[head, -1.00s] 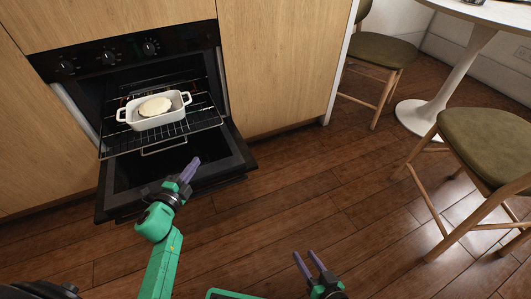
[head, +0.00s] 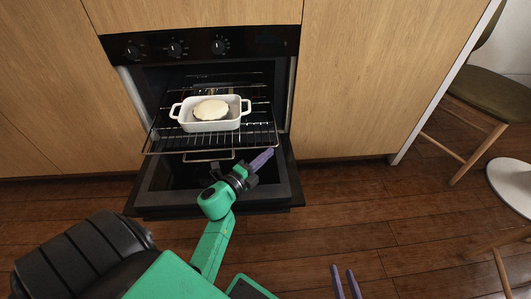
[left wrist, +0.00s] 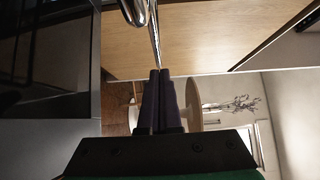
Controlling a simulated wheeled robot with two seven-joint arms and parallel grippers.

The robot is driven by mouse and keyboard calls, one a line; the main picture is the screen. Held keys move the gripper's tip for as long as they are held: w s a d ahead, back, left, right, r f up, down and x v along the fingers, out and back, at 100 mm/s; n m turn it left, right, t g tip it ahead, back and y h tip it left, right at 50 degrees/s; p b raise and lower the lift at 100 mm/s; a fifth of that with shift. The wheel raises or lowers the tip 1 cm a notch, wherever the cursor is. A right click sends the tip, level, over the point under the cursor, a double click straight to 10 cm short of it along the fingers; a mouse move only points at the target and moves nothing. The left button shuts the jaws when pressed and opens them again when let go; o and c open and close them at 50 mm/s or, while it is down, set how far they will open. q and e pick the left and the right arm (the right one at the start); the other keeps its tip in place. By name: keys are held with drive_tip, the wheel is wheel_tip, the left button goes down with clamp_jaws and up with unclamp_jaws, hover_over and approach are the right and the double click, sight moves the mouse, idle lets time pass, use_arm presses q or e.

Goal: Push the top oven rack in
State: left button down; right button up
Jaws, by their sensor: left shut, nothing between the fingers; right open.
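The top oven rack (head: 258,137) is a dark wire rack pulled partly out of the open oven (head: 210,70). A white two-handled dish (head: 211,125) with a pale round piece of food (head: 211,110) stands on it. My left gripper (head: 268,154) is shut and empty, just in front of and below the rack's front right part; I cannot tell whether it touches the rack. In the left wrist view its closed fingers (left wrist: 159,100) point towards a shiny metal bar (left wrist: 154,35). My right gripper (head: 346,283) is open and empty over the floor, low in the head view.
The oven door (head: 160,200) is folded down under the rack. A second wire loop (head: 208,159) shows below the top rack. Wooden cabinet fronts (head: 370,80) flank the oven. A chair (head: 490,95) and a white table base (head: 512,182) stand at the right. The wooden floor between is clear.

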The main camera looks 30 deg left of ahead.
drive_tip(key=shift+w+a, duration=0.1)
drive_tip(key=shift+w, duration=0.1)
drive_tip(key=shift+f, duration=0.1)
